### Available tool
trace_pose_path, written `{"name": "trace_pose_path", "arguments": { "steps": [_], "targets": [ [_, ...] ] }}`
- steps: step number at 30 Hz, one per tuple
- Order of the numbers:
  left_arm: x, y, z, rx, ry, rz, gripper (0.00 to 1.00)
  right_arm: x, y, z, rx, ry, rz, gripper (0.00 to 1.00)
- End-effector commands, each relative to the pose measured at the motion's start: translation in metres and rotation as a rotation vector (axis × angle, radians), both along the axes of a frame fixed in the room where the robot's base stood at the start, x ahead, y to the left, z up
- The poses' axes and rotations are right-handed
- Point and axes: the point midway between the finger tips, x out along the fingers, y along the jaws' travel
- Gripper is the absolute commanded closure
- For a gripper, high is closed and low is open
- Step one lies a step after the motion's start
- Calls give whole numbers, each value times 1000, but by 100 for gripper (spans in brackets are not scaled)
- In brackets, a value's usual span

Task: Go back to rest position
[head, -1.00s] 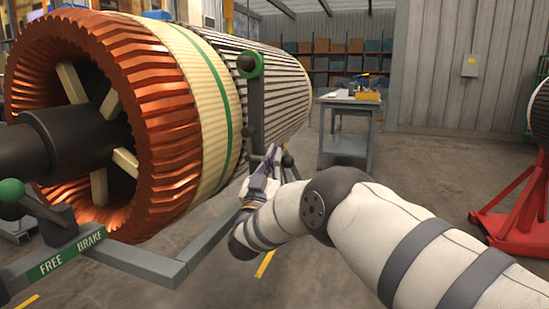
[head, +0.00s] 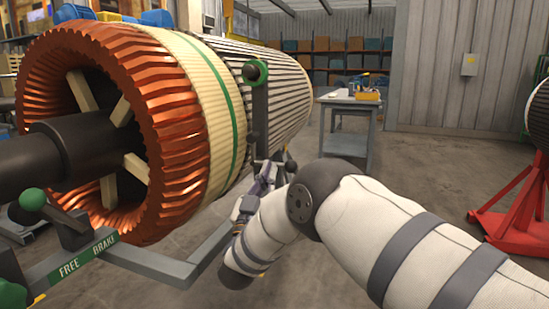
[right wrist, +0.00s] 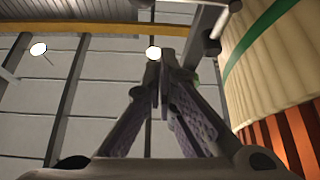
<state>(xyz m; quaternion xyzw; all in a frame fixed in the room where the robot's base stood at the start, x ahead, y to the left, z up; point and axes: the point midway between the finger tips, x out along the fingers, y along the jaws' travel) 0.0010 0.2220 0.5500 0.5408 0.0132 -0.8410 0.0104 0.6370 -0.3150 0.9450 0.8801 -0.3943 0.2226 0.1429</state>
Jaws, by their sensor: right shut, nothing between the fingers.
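My right arm comes in from the right of the head view, bent at a dark joint. My right gripper (head: 268,172) is at its far end, beside the lower right side of the large rotor (head: 150,100) and near the foot of an upright lever. In the right wrist view the gripper (right wrist: 164,62) has its fingers together, pointing up, with nothing between them. The rotor's cream band (right wrist: 270,60) and copper windings stand to the right of it there. My left gripper is not in view.
A grey stand frame (head: 150,262) marked FREE and BRAKE runs under the rotor. A green-ringed lever (head: 259,110) rises beside it. A workbench (head: 346,102) stands behind, a red stand (head: 515,212) at the right. The floor between them is open.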

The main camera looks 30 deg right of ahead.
Motion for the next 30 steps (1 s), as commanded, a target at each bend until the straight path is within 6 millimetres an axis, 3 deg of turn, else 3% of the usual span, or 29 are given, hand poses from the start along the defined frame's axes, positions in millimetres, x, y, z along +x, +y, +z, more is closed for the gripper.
{"name": "trace_pose_path", "arguments": {
  "steps": [6,21,23,26,27,29,30],
  "targets": [
    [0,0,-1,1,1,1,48,-11,14,-10,0,-1,1,100],
    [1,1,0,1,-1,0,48,-11,16,-16,3,17,14,100],
    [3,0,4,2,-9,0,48,-10,19,-35,15,85,63,100],
    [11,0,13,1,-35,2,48,-19,32,-105,79,319,216,100],
    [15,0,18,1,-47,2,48,-31,39,-142,122,440,282,100],
    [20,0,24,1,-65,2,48,-58,49,-194,195,617,366,100],
    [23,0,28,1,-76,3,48,-81,54,-226,247,731,410,100]
  ]
}}
